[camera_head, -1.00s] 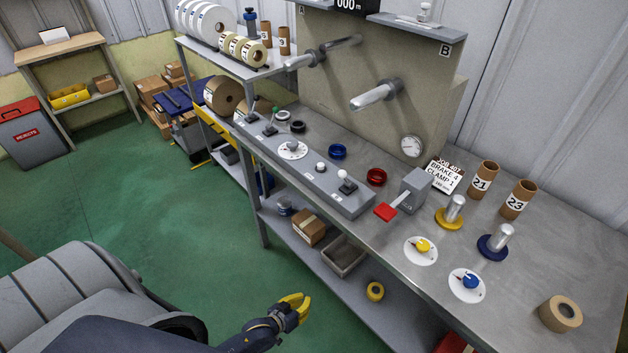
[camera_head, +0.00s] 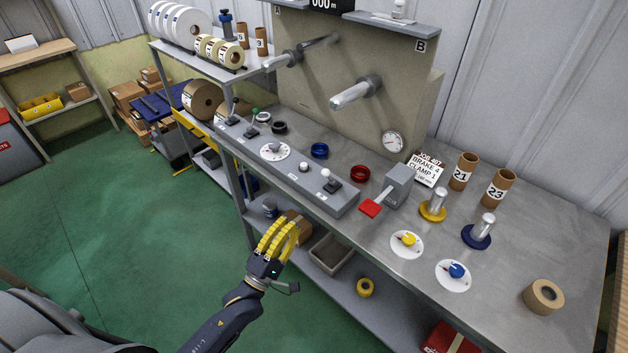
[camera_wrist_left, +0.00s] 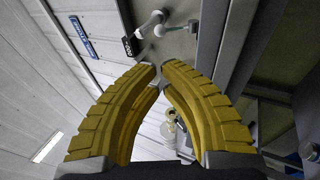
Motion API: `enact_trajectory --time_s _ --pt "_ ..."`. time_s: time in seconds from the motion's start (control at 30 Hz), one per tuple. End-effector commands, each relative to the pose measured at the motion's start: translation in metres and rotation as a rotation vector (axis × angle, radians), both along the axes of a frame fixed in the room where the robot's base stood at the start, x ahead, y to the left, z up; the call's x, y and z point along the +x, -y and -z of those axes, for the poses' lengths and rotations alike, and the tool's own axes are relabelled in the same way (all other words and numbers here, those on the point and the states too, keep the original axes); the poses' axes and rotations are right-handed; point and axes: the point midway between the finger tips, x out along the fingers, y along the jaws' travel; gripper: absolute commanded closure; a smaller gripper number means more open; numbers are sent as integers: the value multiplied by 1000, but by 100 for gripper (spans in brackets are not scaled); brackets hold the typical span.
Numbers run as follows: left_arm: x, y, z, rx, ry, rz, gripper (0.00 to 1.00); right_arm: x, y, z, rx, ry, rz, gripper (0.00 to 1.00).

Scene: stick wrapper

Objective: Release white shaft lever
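The white-knobbed lever (camera_head: 326,174) stands on a black base at the right end of the grey control box on the bench. My right gripper is not in view.
A red-handled lever (camera_head: 371,208) stands to the right. The bench edge and lower shelf (camera_head: 300,262) lie beside my gripper.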

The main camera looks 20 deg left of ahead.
Motion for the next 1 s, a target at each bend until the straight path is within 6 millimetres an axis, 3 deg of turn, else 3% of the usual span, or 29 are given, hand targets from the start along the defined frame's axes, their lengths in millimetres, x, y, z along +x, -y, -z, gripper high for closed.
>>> enact_trajectory --time_s 0.57,1.0 --pt "9 2 -4 -6 -1 3 100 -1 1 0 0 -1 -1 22" --pt "73 20 -36 -6 -1 2 100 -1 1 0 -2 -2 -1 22"
